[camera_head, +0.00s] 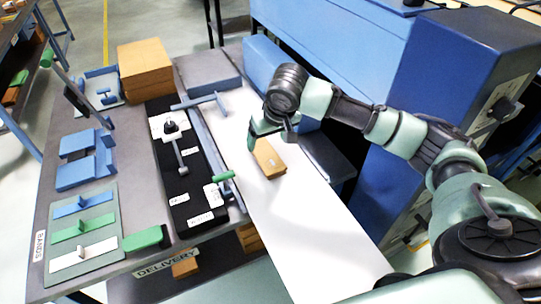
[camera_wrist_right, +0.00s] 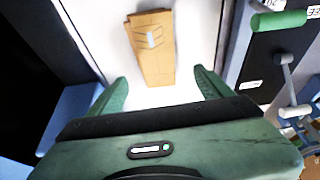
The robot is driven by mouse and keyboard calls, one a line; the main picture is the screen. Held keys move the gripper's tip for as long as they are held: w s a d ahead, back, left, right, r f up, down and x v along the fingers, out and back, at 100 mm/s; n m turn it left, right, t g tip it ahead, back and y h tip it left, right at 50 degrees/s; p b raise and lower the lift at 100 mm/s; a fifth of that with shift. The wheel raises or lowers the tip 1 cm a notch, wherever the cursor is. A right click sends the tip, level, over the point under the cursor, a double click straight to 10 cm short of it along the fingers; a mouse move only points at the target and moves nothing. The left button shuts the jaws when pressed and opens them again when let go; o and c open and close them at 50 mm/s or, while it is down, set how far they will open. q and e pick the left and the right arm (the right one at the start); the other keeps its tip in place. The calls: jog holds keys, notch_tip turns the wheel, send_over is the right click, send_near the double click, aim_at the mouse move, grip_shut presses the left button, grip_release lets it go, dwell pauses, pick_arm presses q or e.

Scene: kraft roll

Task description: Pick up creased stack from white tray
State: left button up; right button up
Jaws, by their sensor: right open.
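The creased stack (camera_head: 269,159) is a brown kraft bundle with a small light label, lying on the long white tray (camera_head: 310,225). In the right wrist view the stack (camera_wrist_right: 152,62) lies just ahead of and between the fingers, on the white surface (camera_wrist_right: 192,45). My right gripper (camera_head: 262,140) hovers at the far end of the stack and hides part of it. In the wrist view my right gripper (camera_wrist_right: 160,92) is open and empty, one green finger on each side. My left gripper is not in view.
A blue rail (camera_head: 208,140) and a green-handled lever (camera_head: 224,177) run along the tray's left side. A black mat (camera_head: 185,190) with labels lies beyond it. A brown stack (camera_head: 145,68) stands at the back left. A blue cabinet (camera_head: 445,85) stands on the right.

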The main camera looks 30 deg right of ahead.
aim_at(266, 153)
jog(key=f, duration=0.1)
jog(key=w+d+f, duration=0.1)
jog(key=f, duration=0.1)
jog(key=shift+w, duration=0.15)
jog(key=shift+w+a+f, duration=0.1)
jog(key=shift+a+f, duration=0.05)
jog(key=shift+f, duration=0.55)
jog(key=x, duration=0.4)
jog(key=shift+f, duration=0.25)
jog(key=shift+s, duration=0.25)
jog(key=c, duration=1.6)
jog(key=shift+o, duration=0.2)
jog(key=shift+r, duration=0.1)
